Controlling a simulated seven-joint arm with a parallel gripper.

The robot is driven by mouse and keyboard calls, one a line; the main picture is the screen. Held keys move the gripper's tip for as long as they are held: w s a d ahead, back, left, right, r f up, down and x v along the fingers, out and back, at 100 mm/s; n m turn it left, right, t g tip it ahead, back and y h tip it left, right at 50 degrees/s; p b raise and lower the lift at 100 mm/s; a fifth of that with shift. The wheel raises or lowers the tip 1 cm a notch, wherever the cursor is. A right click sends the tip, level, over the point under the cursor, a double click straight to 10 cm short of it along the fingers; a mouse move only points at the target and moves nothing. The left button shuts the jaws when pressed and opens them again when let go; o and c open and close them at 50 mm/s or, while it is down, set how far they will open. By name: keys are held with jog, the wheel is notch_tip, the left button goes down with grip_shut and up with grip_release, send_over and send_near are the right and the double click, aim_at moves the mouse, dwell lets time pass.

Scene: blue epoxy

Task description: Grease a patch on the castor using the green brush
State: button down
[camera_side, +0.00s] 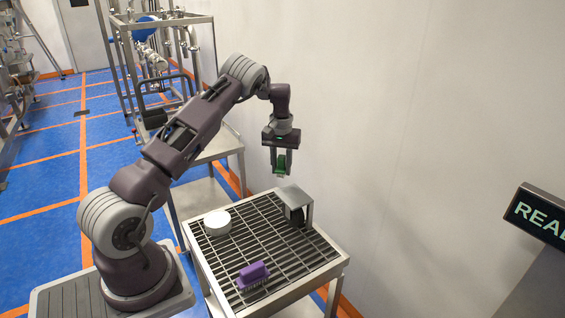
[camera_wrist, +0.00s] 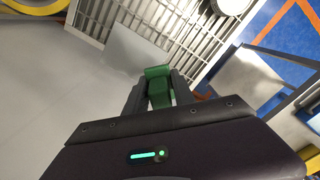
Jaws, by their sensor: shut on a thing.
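My gripper (camera_side: 280,168) is shut on the green brush (camera_side: 281,161) and holds it in the air, above and a little left of the castor. In the wrist view the green brush (camera_wrist: 158,84) sits between the two fingers. The castor (camera_side: 294,205) stands on the slatted rack near its far right side, with a grey metal plate on top and a dark wheel below, partly hidden. In the wrist view a flat grey plate (camera_wrist: 135,50), likely the castor's top, shows beyond the brush. The brush's bristles are too small to make out.
The slatted metal rack (camera_side: 215,275) also carries a round white tub (camera_side: 217,222) at left and a purple brush (camera_side: 253,274) at the front. A wall is close behind the rack on the right. A dark display (camera_side: 540,215) stands at far right.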

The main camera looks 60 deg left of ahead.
aim_at(281, 176)
jog(key=shift+f, duration=1.95)
jog(key=shift+d+f, duration=0.5)
jog(key=shift+f, duration=0.2)
jog(key=shift+d, duration=4.9)
jog(key=shift+w, duration=0.4)
jog(key=shift+w+a, duration=0.15)
jog(key=shift+a, duration=5.05)
jog(key=shift+w+a, duration=0.2)
jog(key=shift+w, duration=0.3)
jog(key=shift+d, duration=5.4)
notch_tip(281, 176, up, 8)
jog(key=shift+r, duration=0.15)
